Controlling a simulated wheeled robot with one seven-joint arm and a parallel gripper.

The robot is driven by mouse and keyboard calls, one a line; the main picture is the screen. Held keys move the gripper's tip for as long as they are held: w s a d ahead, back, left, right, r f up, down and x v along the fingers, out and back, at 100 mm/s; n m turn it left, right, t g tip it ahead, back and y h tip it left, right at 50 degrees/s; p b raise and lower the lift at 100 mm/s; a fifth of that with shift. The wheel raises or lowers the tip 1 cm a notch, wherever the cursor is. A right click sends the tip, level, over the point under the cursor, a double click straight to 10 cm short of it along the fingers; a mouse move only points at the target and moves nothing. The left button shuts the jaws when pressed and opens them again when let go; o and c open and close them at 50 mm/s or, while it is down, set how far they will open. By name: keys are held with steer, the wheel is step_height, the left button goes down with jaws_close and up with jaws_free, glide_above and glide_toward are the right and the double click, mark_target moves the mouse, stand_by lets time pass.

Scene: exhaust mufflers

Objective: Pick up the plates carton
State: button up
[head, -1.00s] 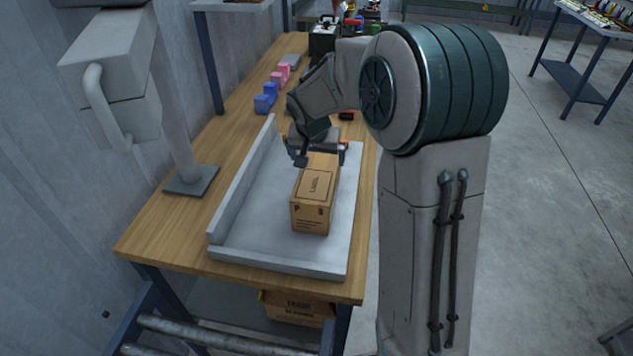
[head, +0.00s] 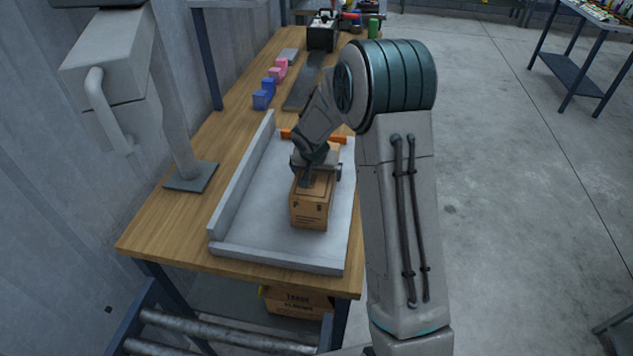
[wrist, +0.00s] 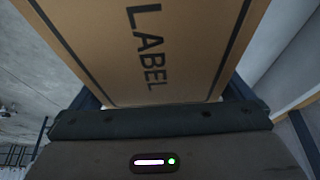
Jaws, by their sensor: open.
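A brown carton (head: 310,213) stands upright on the grey tray (head: 255,225); I take it for the plates carton. My gripper (head: 316,172) is over its far part from above, and the jaws are open. In the wrist view the carton's top (wrist: 180,50), printed "LABEL", fills the middle, with dark finger parts at its left and right sides. The fingertips are hidden, and I cannot tell whether they touch the carton. My gripper and arm cover the carton's far end in the head view.
The tray has a raised left wall (head: 240,180) and a low front lip. An orange item (head: 288,134) lies at its far end. Blue blocks (head: 264,95) and pink blocks (head: 278,69) stand farther along the wooden table (head: 170,225). Another carton (head: 297,302) sits below the table.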

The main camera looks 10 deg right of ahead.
steer(key=shift+w+r, duration=0.1)
steer(key=c, duration=1.4)
